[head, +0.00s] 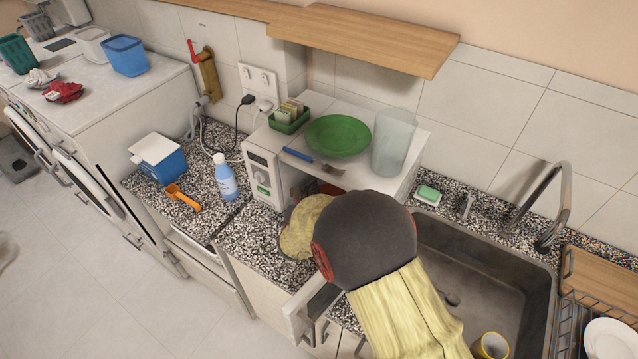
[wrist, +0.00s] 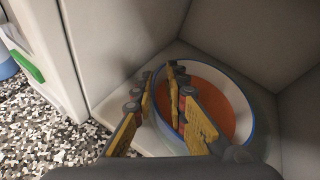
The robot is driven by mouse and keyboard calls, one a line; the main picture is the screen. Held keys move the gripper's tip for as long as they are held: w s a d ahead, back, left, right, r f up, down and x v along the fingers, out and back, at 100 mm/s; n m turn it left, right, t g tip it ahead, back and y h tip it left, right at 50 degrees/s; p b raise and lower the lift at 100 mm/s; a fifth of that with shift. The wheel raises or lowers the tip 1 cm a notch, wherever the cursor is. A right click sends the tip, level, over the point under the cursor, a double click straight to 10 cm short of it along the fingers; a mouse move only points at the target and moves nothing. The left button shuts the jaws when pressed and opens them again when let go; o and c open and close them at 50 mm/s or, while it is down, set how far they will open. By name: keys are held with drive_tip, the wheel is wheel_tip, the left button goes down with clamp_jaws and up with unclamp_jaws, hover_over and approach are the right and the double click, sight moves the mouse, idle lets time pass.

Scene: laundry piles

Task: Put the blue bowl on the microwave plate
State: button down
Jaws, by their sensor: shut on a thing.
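The bowl (wrist: 248,92) is in the wrist view, with a blue-and-white rim and an orange-red inside. It is inside the open microwave (head: 263,178). My gripper (wrist: 172,76) is shut on the bowl's left wall, with one finger inside the bowl and one outside. A greyish curved edge at the bowl's right looks like the microwave plate (wrist: 267,133). I cannot tell whether the bowl rests on it or hangs just above. In the head view my arm hides the bowl and most of the microwave opening.
A green plate (head: 338,136), a clear container (head: 393,143) and a green basket (head: 289,122) stand on the microwave. The open microwave door (head: 308,309) is by my arm. A blue-and-white bottle (head: 225,178) stands left on the counter; the sink (head: 490,265) is right.

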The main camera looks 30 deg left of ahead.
sight(319, 183)
drive_tip(key=w, duration=0.4)
drive_tip(key=shift+w+d+r, duration=0.1)
drive_tip(key=shift+w+d, duration=0.1)
drive_tip(key=shift+w, duration=0.25)
drive_tip(key=shift+f, duration=0.2)
drive_tip(key=c, duration=1.8)
unclamp_jaws()
drive_tip(key=shift+f, duration=0.1)
drive_tip(key=shift+c, duration=0.2)
drive_tip(key=shift+o, duration=0.4)
